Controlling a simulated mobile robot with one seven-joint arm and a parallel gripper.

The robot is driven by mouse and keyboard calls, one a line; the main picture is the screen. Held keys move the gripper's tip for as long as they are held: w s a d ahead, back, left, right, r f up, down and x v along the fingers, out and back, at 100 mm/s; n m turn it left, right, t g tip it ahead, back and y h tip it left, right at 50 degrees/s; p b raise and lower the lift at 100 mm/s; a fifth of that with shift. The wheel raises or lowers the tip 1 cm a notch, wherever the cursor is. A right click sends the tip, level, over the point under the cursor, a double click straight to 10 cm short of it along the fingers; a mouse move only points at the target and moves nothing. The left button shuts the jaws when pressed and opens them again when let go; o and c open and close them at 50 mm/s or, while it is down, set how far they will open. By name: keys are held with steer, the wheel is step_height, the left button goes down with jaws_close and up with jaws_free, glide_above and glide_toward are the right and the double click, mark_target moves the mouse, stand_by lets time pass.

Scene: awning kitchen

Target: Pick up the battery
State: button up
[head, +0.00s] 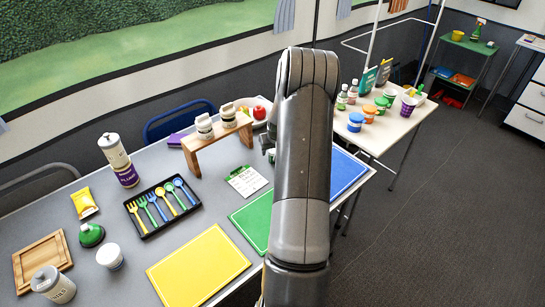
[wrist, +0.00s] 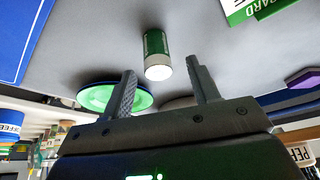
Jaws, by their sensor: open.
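The battery appears to be the small green and white cylinder (wrist: 156,45) in the wrist view, with a pale round end towards me. My gripper (wrist: 161,68) is open, with one finger on each side of the cylinder's near end in the picture. The cylinder looks a little beyond the fingertips; I cannot tell if either finger touches it.
In the wrist view a green round dish (wrist: 97,98) is close behind the left finger. A clipboard-like card (head: 245,180), green mat (head: 253,222), blue mat (head: 346,170) and wooden riser (head: 215,143) with jars surround my arm on the grey table (head: 130,268).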

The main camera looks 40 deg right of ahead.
mark_target(273, 151)
steer(key=shift+x, duration=2.35)
steer(key=shift+s+d, duration=0.1)
steer(key=c, duration=1.1)
steer(key=shift+r, duration=0.1)
